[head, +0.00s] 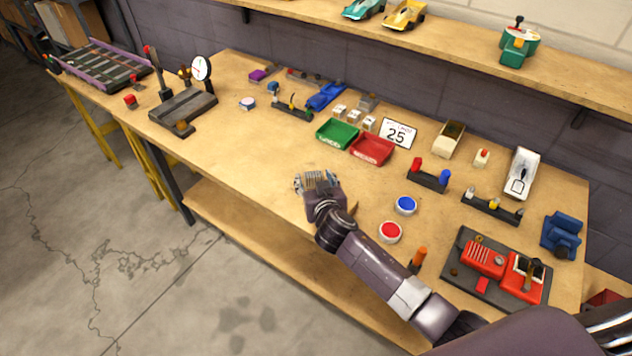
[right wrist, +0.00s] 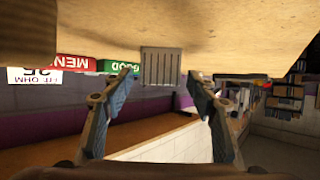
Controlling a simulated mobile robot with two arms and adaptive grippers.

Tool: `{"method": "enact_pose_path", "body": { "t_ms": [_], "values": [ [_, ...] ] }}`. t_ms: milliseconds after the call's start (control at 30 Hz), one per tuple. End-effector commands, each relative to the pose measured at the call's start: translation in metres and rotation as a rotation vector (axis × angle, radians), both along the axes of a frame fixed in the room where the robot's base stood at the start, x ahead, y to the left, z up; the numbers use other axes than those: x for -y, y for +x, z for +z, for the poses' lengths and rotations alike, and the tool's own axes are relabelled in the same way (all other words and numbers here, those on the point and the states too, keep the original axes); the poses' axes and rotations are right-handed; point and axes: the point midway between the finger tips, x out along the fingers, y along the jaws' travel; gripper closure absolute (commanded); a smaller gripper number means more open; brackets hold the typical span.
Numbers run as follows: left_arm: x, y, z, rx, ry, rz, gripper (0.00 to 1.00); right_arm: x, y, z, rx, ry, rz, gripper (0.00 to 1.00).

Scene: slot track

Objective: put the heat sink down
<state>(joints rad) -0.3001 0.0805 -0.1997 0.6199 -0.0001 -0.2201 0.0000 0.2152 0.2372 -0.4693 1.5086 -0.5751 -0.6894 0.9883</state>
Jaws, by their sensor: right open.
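The heat sink (right wrist: 161,66) is a grey finned block. In the right wrist view it shows against the bench top, between and just beyond the two fingertips, with a gap on each side. My left gripper is not in view.
Behind the gripper stand a green bin (head: 337,133), a red bin (head: 371,149) and a sign reading 25 (head: 397,134). Blue (head: 405,205) and red (head: 390,231) buttons are to the right. The bench (head: 265,165) is clear to the left of the gripper.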

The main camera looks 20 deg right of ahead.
Motion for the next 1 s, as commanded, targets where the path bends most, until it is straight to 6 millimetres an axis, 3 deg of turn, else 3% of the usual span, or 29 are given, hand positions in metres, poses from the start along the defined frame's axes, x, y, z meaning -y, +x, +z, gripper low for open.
{"method": "enact_pose_path", "body": {
  "t_ms": [167,700,1000],
  "values": [
    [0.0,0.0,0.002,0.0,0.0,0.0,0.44,-0.002,-0.01,0.006,0.001,0.001,0.001,0.47],
    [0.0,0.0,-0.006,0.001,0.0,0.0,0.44,-0.012,-0.093,0.04,0.0,0.001,0.001,0.47],
    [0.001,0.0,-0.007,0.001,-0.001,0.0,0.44,-0.013,-0.11,0.049,0.001,0.0,0.0,0.47]
  ]
}}
